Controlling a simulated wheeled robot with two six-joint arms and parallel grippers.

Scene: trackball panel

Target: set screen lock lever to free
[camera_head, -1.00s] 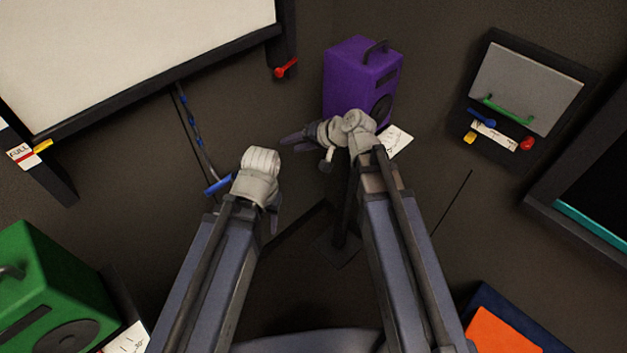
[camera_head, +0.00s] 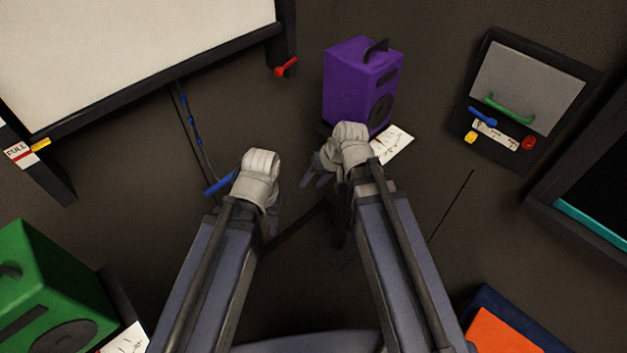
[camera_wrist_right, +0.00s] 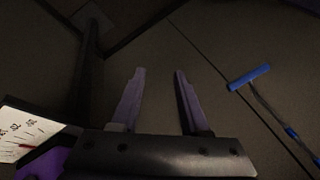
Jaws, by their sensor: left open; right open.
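A large white screen (camera_head: 130,55) in a dark frame fills the upper left of the head view. A small red lever (camera_head: 286,67) is on its right post. A yellow lever (camera_head: 41,145) is on its left post, beside a label reading FULL (camera_head: 18,152). I cannot tell which is the lock lever. My left gripper (camera_head: 272,222) is below the screen, apart from both levers; its fingers are mostly hidden behind the wrist. My right gripper (camera_head: 312,180) is below the purple speaker. In the right wrist view its fingers (camera_wrist_right: 158,75) are apart with nothing between them.
A purple speaker (camera_head: 350,85) stands on a stand with a dial card (camera_head: 393,146). A green speaker (camera_head: 45,285) is at lower left. A panel with colored controls (camera_head: 535,90) is at upper right.

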